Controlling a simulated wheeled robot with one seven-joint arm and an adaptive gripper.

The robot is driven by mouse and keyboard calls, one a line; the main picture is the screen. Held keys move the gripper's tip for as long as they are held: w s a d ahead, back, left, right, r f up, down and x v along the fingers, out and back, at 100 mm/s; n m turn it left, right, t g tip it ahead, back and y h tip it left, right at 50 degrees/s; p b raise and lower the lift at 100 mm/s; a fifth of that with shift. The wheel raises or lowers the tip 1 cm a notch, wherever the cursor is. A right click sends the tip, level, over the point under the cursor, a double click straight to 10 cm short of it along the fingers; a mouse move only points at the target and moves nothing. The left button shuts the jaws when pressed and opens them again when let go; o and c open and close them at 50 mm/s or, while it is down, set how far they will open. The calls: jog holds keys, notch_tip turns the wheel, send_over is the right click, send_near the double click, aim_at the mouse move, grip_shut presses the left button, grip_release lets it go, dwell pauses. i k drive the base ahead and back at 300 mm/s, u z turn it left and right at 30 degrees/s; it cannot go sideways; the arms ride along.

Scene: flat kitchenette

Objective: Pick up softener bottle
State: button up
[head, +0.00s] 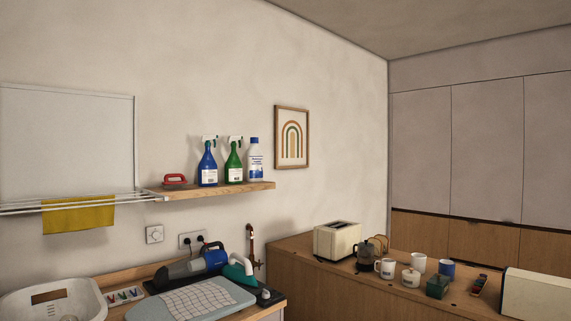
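In the head view, a white and blue bottle (256,160) stands upright at the right end of a wooden wall shelf (225,189). It looks like the softener bottle, but its label is too small to read. A green spray bottle (234,163) stands just left of it, and a blue spray bottle (208,165) stands further left. My gripper does not show in this view.
A red-handled brush (174,180) lies on the shelf's left part. A drying rack (80,202) with a yellow cloth (78,219) adjoins the shelf. Below is a counter with a basin (50,299) and handheld vacuum (208,261). A toaster (337,240) stands to the right.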

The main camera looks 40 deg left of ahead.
aim_at(255, 155)
jog(key=z, duration=0.1)
jog(key=i, duration=1.6)
jog(key=u, duration=0.95)
jog(key=i, duration=1)
jog(key=u, duration=0.95)
